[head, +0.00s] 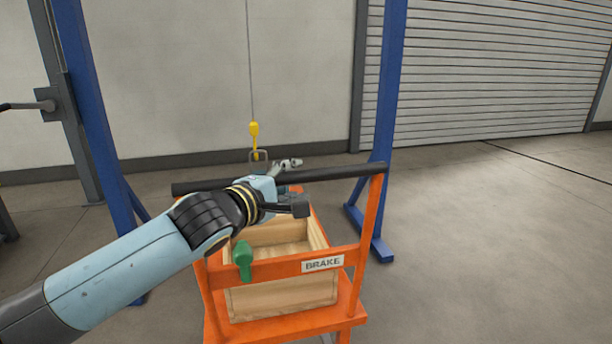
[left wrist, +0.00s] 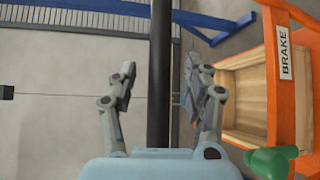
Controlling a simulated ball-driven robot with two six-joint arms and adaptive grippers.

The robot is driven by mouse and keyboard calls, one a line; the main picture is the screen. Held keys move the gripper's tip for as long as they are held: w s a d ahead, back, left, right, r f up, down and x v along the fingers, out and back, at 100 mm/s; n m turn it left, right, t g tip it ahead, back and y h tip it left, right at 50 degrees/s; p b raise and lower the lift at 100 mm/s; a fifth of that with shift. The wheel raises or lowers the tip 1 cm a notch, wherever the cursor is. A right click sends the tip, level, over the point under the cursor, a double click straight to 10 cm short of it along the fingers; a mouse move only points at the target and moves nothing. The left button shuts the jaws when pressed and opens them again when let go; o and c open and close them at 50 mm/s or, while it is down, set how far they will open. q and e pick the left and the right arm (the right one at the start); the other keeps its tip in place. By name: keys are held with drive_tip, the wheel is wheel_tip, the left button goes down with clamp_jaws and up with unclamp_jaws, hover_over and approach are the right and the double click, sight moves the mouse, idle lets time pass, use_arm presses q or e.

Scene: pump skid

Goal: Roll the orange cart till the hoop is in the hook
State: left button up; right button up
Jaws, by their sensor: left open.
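The orange cart (head: 365,240) stands ahead, with a black push bar (head: 335,173) across its top. A yellow hook (head: 254,130) hangs on a thin cable beyond the bar. A small grey hoop (head: 251,155) shows at the hook's lower end; I cannot tell whether the hook is through it or only in line with it. My left gripper (head: 292,184) is at the push bar. In the left wrist view, its open fingers (left wrist: 160,85) lie on either side of the bar (left wrist: 160,60), with gaps showing. My right gripper is not in view.
The cart carries an open wooden box (head: 285,300), a green lever (head: 243,258) and a BRAKE label (head: 323,264). Blue frame posts (head: 390,80) stand at both sides, with a foot (head: 372,238) on the floor at right. The floor further right is clear.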

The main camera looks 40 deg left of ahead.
sight(299, 179)
use_arm(q)
drive_tip(key=w, duration=0.4)
drive_tip(key=shift+w+a+f, duration=0.1)
drive_tip(key=shift+a+f, duration=0.05)
drive_tip(key=shift+f, duration=0.15)
clamp_jaws()
